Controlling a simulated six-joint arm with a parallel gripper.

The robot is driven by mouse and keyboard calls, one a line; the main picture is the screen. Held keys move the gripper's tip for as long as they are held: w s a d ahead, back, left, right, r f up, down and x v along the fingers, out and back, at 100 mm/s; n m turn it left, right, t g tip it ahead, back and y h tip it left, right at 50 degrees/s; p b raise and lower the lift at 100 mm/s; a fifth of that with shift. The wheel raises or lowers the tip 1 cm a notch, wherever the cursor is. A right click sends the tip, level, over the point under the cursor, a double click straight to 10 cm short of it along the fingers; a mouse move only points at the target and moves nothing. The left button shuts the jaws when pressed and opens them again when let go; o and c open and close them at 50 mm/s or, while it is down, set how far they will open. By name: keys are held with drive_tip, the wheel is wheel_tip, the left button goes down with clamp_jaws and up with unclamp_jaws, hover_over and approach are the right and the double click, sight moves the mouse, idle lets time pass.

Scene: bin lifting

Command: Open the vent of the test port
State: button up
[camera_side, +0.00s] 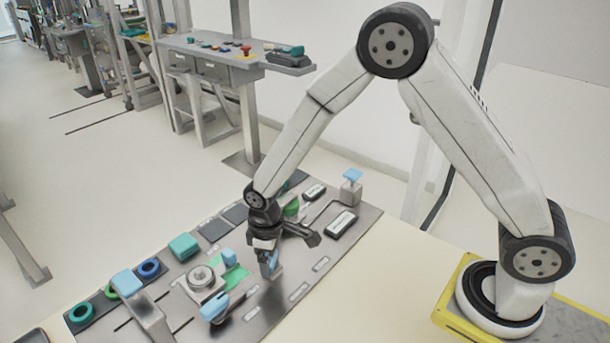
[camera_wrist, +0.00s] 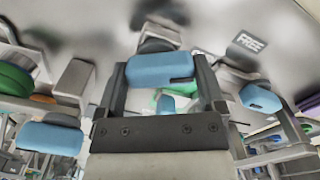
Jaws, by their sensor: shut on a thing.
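My gripper (camera_side: 268,268) points down at the metal work panel (camera_side: 335,262), near its middle. Its jaws are shut on a light blue handle (camera_wrist: 160,70), which shows between the two fingers in the wrist view. In the side view the fingers hide most of this handle. A round silver fitting (camera_side: 201,277) on a pale block sits to the left of my gripper, with a green part and a small blue knob (camera_side: 229,257) beside it. I cannot tell which part is the test port, nor whether the vent is open.
Another blue-tipped lever (camera_side: 213,307) lies near the front left of my gripper. A blue-topped post (camera_side: 128,283) stands at the left, and another (camera_side: 351,188) at the back right. Blue (camera_side: 148,268) and green (camera_side: 81,313) rings lie at the left. The panel's front right strip is clear.

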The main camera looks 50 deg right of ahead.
drive_tip(key=m, duration=0.6)
drive_tip(key=shift+w+r, duration=0.1)
drive_tip(key=shift+w, duration=0.05)
idle(0.4)
drive_tip(key=o, duration=1)
drive_tip(key=shift+c, duration=0.2)
drive_tip(key=shift+r, duration=0.1)
drive_tip(key=shift+r, duration=3.8)
drive_tip(key=shift+s+d+r, duration=0.15)
drive_tip(key=shift+s+d, duration=0.15)
drive_tip(key=shift+d, duration=0.1)
drive_tip(key=s+d+r+t, duration=0.2)
drive_tip(key=s+d, duration=0.8)
drive_tip(key=s, duration=0.2)
drive_tip(key=shift+s+r+t, duration=0.15)
drive_tip(key=shift+s+t, duration=0.05)
drive_tip(key=shift+t, duration=0.1)
